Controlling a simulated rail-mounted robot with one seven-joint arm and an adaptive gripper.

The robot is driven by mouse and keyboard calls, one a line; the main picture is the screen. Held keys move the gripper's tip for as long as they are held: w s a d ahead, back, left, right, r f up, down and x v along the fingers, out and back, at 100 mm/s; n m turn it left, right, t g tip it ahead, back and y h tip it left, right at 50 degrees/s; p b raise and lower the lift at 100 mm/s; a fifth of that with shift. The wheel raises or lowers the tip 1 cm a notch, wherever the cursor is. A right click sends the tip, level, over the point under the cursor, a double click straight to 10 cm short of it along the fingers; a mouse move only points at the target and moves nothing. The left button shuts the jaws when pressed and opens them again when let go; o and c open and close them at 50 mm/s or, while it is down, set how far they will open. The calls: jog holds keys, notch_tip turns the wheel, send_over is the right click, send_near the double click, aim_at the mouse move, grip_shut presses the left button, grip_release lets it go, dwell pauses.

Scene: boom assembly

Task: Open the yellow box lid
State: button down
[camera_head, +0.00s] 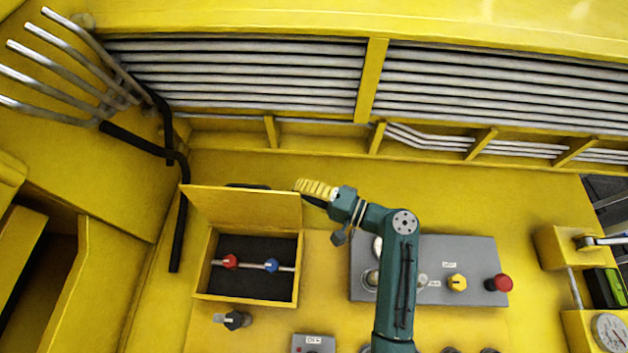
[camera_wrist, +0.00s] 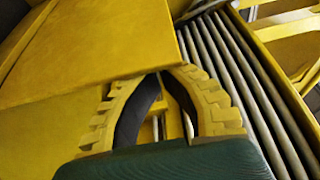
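The yellow box (camera_head: 201,270) stands left of centre in the head view. Its yellow lid (camera_head: 240,207) is raised along the back edge, so the dark interior shows. A red knob (camera_head: 230,262) and a blue knob (camera_head: 271,265) sit on a rod inside. My gripper (camera_head: 303,186) is at the lid's upper right corner. In the wrist view, the yellow fingers of my gripper (camera_wrist: 166,70) come together at their tips, by the edge of the lid (camera_wrist: 100,50). Whether the tips touch the lid is unclear, and nothing shows between them.
A grey panel (camera_head: 440,293) with a yellow knob (camera_head: 457,282) and a red button (camera_head: 498,283) lies right of the box, partly behind my arm. A black bent pipe (camera_head: 180,215) runs left of the box. Metal pipes (camera_head: 240,75) line the back wall.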

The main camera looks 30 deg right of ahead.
jog(key=w+d+f+b, duration=0.1)
jog(key=w+d+b, duration=0.15)
jog(key=b, duration=0.25)
jog(key=v, duration=0.9)
jog(key=shift+d+r, duration=0.2)
jog(key=shift+r, duration=0.2)
